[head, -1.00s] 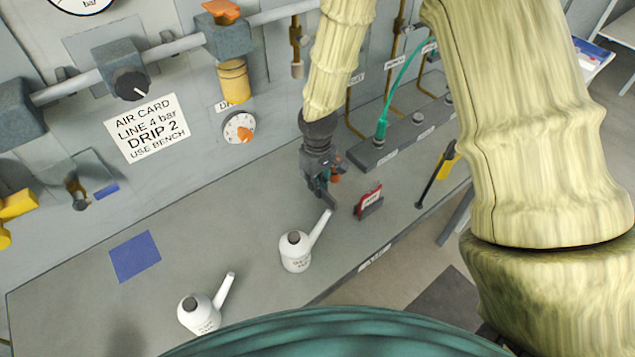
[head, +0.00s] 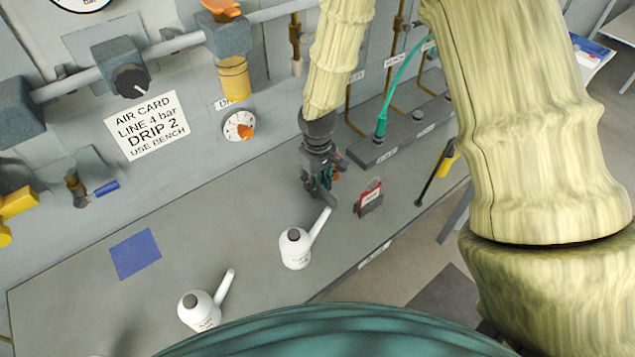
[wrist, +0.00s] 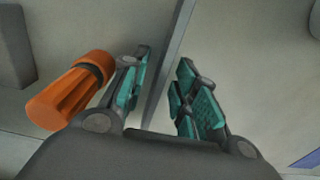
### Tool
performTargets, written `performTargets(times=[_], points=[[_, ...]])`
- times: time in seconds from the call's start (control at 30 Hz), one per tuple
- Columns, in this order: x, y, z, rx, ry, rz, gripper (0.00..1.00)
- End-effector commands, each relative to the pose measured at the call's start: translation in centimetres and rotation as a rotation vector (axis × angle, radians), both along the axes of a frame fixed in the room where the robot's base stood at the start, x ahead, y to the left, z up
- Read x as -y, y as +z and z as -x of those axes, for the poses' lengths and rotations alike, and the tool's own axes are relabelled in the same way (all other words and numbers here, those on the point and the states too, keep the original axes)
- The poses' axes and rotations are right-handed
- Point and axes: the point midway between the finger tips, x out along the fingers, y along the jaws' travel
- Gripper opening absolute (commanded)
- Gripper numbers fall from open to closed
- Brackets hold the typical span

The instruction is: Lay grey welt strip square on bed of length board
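My gripper (head: 325,192) is low over the grey bench, beyond the nearer end of a white oil can's spout. In the wrist view its two teal-padded fingers (wrist: 168,92) are apart, with a gap between them. A thin grey band (wrist: 178,50) runs through that gap in the picture; I cannot tell whether it is a strip or a bench edge, and nothing is visibly gripped. I cannot make out a grey welt strip or a length board in the head view. An orange cylinder with a dark band (wrist: 68,92) is beside the left finger.
Two white oil cans (head: 295,249) (head: 199,311) stand on the bench (head: 220,225). A red card holder (head: 370,196) is right of my gripper. A grey block with a green hose (head: 381,128) is behind. A blue square (head: 135,255) lies left; bench around it is clear.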

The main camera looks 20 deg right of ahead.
Motion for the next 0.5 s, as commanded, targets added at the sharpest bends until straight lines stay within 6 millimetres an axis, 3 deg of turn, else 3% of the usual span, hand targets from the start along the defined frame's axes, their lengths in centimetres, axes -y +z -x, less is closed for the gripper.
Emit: performTargets(times=[0.5], points=[[0.0,5.0,-0.1,0.004,0.000,-0.001,0.29]])
